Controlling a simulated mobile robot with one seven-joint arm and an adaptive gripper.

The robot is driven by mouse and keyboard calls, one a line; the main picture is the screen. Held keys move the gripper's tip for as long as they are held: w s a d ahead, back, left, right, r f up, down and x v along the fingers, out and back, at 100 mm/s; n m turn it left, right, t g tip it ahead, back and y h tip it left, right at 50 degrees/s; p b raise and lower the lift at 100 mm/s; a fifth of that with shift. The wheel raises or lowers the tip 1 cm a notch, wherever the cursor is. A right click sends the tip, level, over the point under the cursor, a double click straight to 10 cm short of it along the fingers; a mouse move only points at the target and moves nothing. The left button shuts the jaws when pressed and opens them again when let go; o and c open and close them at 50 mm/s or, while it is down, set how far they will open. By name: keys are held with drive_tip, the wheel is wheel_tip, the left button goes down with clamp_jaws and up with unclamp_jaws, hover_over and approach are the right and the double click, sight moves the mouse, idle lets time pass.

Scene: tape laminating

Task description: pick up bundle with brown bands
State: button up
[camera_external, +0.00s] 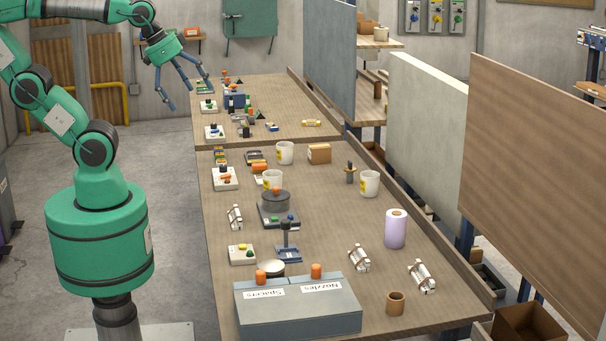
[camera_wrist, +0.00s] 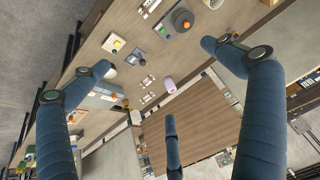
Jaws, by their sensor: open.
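Several small white bundles lie on the near wooden table: one at the left (camera_external: 235,217), one right of the middle (camera_external: 359,258) and one near the right front (camera_external: 422,276). Each has darker, brownish bands, but they are too small to tell the band colours apart surely. In the wrist view, bundles show near the centre (camera_wrist: 147,82) and at the top (camera_wrist: 150,6). My gripper (camera_external: 184,92) has its three blue fingers spread, is empty, and hangs high beside the left edge of the far table, well away from the bundles. In the wrist view its fingers (camera_wrist: 160,78) frame the table.
A grey two-lid box (camera_external: 300,312) stands at the near table's front, with a purple roll (camera_external: 396,230) and a brown cup (camera_external: 395,303) to its right. White mugs (camera_external: 369,184) and a dark round device (camera_external: 276,202) stand farther back. Upright panels (camera_external: 530,150) line the right side.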

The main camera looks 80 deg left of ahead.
drive_tip(key=shift+s+f, duration=0.15)
drive_tip(key=c, duration=1)
